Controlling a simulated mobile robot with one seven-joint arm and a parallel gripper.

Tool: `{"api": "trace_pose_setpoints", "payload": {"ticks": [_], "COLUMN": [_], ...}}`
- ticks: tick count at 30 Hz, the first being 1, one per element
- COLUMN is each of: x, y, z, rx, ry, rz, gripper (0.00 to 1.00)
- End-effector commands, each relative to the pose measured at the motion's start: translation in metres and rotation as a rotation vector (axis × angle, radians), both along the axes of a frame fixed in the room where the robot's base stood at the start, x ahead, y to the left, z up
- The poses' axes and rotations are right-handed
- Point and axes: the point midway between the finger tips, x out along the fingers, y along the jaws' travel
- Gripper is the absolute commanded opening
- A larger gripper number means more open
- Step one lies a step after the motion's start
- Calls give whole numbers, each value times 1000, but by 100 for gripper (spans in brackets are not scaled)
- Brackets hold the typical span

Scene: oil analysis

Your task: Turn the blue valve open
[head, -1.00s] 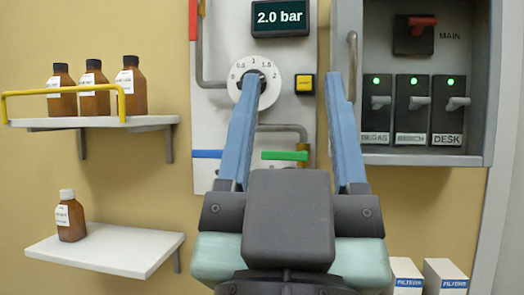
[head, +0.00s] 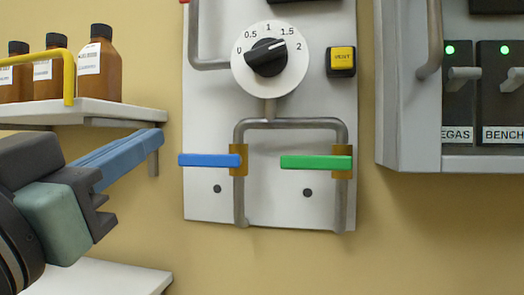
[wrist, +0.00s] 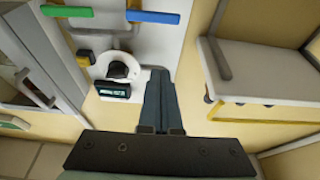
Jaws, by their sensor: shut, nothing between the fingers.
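The blue valve (head: 210,160) has a flat blue handle lying level, pointing left from its brass body on the left pipe branch. It also shows in the wrist view (wrist: 153,17), at the top. The green valve (head: 315,162) sits to its right, its handle also level and pointing left from its brass body. My gripper (head: 160,138) is left of the panel, its blue fingers together and empty, pointing right toward the blue handle but apart from it. In the wrist view my gripper (wrist: 160,75) also shows its fingers closed together.
A white dial (head: 269,58) with a black knob pointing near 2 and a yellow button (head: 342,61) are above the valves. A shelf with brown bottles (head: 95,64) is at left, close above my gripper. A grey switch cabinet (head: 450,160) stands at right.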

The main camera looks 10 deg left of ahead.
Motion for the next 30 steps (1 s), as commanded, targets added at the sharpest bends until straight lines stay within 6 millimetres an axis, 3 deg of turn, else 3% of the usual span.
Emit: {"api": "trace_pose_setpoints", "payload": {"ticks": [8, 21, 30], "x": [10, 95, 95], "y": [-1, -4, -3], "z": [5, 38, 1], "rx": [-1, -1, -1], "ry": [0, 2, 1], "rz": [-3, -3, 1], "gripper": [0, 0, 0]}}
